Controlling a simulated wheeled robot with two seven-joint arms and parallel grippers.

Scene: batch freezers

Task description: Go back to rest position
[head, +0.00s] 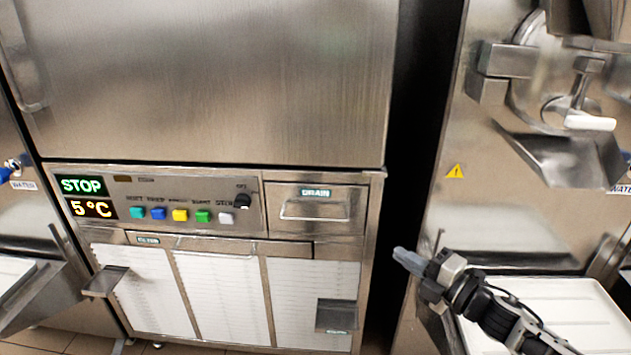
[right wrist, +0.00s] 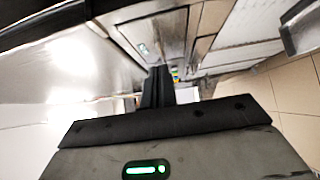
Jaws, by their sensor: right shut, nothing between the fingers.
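My right gripper (head: 408,262) is at the lower right of the head view, in front of the right-hand machine's edge. Its fingers are closed together and point left, with nothing between them. In the right wrist view the closed fingers (right wrist: 157,88) show dark at the centre, with machine fronts beyond them. My left gripper is not in the head view. The gripper touches nothing that I can see.
A steel batch freezer with a control panel (head: 160,205) reading STOP and 5°C fills the left and middle. A drain drawer (head: 317,209) is closed. A second machine with a chute (head: 570,155) stands right, a white tray (head: 560,290) below it. A dark gap separates the machines.

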